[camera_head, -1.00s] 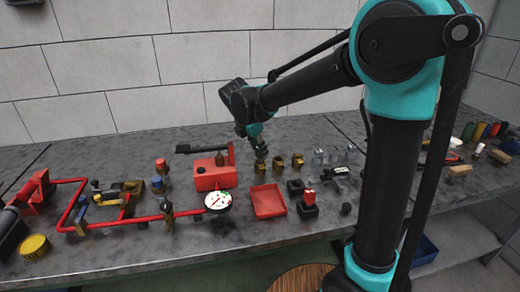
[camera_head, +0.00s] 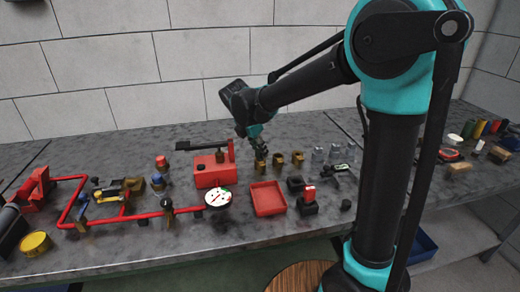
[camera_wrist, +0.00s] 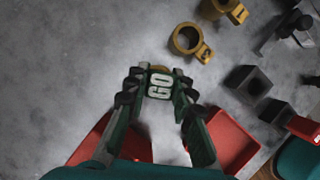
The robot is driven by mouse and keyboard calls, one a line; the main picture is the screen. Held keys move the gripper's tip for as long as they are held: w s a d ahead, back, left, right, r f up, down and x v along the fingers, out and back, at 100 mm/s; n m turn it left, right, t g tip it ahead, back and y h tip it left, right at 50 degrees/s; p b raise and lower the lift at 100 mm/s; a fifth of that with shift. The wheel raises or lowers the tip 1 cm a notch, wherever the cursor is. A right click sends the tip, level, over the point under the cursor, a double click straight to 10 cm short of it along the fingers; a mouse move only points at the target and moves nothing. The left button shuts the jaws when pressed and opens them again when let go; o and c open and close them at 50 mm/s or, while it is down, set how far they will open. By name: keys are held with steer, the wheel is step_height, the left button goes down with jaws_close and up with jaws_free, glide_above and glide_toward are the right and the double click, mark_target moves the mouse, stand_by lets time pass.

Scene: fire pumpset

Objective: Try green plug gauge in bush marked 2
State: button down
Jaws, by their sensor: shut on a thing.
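My gripper (camera_wrist: 157,88) is shut on the green plug gauge (camera_wrist: 160,86), whose face reads GO in the wrist view. In the head view my gripper (camera_head: 259,149) is just above the leftmost of three brass bushes (camera_head: 261,166). In the wrist view the rim of that bush (camera_wrist: 161,68) shows just past the gauge, mostly hidden. I cannot tell whether the gauge's tip is in its bore. The middle bush (camera_wrist: 184,39) has a tag that seems to read 3. Another bush (camera_wrist: 228,9) lies at the top edge. The near bush's mark is hidden.
A red tray (camera_head: 268,199) is in front of the bushes, with dark blocks (camera_wrist: 247,84) to its right. A red box (camera_head: 214,172) stands to the left, with a dial (camera_head: 218,198) and red piping nearer. Grey fittings (camera_head: 319,153) stand right of the bushes.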

steer(key=shift+f, duration=0.3)
stand_by(0.4)
steer(key=shift+r, duration=0.45)
stand_by(1.0)
steer(key=shift+r, duration=0.35)
steer(key=shift+r, duration=1.35)
steer(key=shift+r, duration=0.35)
steer(key=shift+r, duration=0.35)
steer(key=shift+r, duration=0.3)
steer(key=shift+r, duration=0.15)
